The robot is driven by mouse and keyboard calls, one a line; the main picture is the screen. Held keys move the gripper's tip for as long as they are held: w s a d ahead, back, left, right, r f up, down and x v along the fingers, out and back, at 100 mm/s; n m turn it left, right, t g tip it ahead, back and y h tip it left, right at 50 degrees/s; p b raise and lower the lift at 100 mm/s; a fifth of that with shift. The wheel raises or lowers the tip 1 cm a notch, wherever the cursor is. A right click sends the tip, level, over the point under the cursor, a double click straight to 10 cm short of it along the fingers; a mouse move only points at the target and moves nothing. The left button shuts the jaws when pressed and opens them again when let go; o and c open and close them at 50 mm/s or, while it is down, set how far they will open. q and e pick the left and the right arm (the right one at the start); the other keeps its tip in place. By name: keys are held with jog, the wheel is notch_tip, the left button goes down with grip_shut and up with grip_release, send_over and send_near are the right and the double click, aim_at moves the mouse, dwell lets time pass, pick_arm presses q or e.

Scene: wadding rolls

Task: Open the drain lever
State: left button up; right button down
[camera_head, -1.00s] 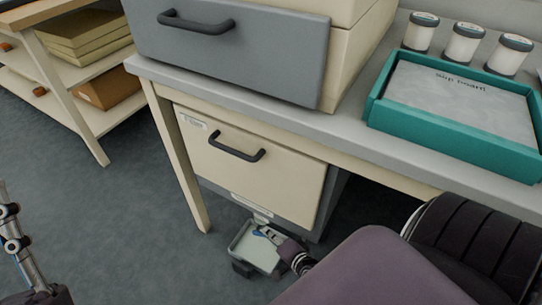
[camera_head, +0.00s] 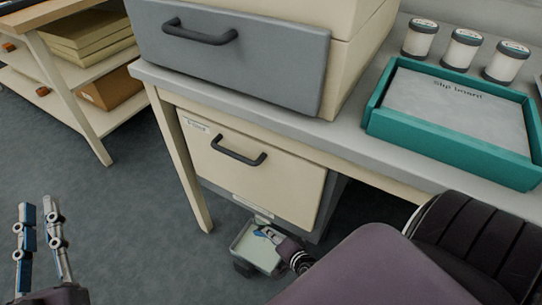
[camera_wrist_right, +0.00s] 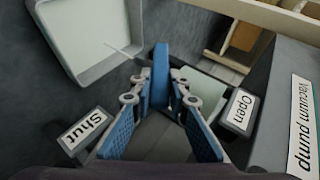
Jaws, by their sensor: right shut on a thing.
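The drain lever (camera_wrist_right: 160,62) is a blue bar in the right wrist view, standing between a "Shut" plate (camera_wrist_right: 84,130) on the left and an "Open" plate (camera_wrist_right: 240,110) on the right. It lies about midway between them. My right gripper (camera_wrist_right: 160,92) is shut on the lever, with a finger on each side. In the head view my right gripper (camera_head: 268,234) is low under the bench, at the pump below the cream drawer; the lever is too small to make out clearly there. My left gripper (camera_head: 38,205) is open and empty at the far left, over the floor.
A pale tray (camera_wrist_right: 108,68) sits close beyond the lever. The "Vacuum pump" housing (camera_wrist_right: 280,85) is close on the right. Above are the cream drawer (camera_head: 245,177) and the bench top (camera_head: 240,107). A shelf unit (camera_head: 90,112) stands at left; floor before it is clear.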

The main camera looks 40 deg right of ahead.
jog(key=c, duration=1.8)
grip_release()
jog(key=shift+c, duration=0.2)
jog(key=shift+s, duration=0.1)
jog(key=v, duration=1.1)
jog(key=shift+s+r, duration=0.3)
jog(key=shift+r, duration=0.05)
jog(key=shift+a, duration=0.1)
